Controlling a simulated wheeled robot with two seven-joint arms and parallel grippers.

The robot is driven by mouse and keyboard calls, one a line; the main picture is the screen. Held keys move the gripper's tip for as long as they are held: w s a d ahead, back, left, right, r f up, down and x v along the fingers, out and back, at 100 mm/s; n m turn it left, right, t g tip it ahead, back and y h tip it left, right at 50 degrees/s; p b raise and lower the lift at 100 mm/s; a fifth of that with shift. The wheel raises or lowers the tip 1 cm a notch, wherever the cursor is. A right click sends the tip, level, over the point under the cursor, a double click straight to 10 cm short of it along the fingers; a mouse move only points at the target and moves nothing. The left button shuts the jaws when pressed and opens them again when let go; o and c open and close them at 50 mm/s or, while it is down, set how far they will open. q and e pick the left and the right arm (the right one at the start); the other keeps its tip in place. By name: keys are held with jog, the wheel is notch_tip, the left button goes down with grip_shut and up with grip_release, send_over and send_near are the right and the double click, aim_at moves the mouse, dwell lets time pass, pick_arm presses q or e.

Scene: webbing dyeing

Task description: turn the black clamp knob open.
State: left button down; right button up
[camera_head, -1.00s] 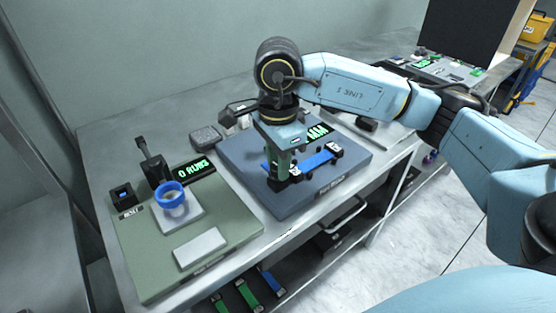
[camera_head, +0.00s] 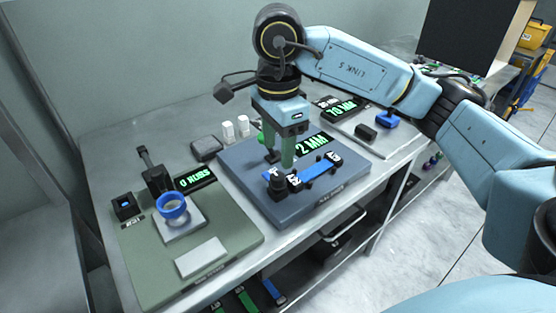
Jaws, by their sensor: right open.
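My right gripper (camera_head: 281,160) comes in from the right and points down above the dark blue-grey board (camera_head: 315,196). Its jaws are open, with no object seen between them. A blue webbing strap (camera_head: 313,171) lies across the board between two black clamps. The black clamp knob (camera_head: 278,184) stands upright at the strap's left end, just below and in front of my fingertips. It looks apart from them. The other black clamp (camera_head: 334,158) is at the strap's right end. A green display (camera_head: 312,145) behind the strap reads "2 MM". My left gripper is not in view.
At left, a green board (camera_head: 215,229) holds a blue ring (camera_head: 173,208), a white plate (camera_head: 201,256) and a "0 RUBS" display (camera_head: 195,180). Behind my gripper are a grey block (camera_head: 206,147) and small white pieces (camera_head: 228,131). A "70 MM" display (camera_head: 340,109) stands at back right.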

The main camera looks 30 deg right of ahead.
notch_tip(320, 180, up, 7)
jog(key=p, duration=0.1)
jog(key=shift+f, duration=0.15)
dwell(0.5)
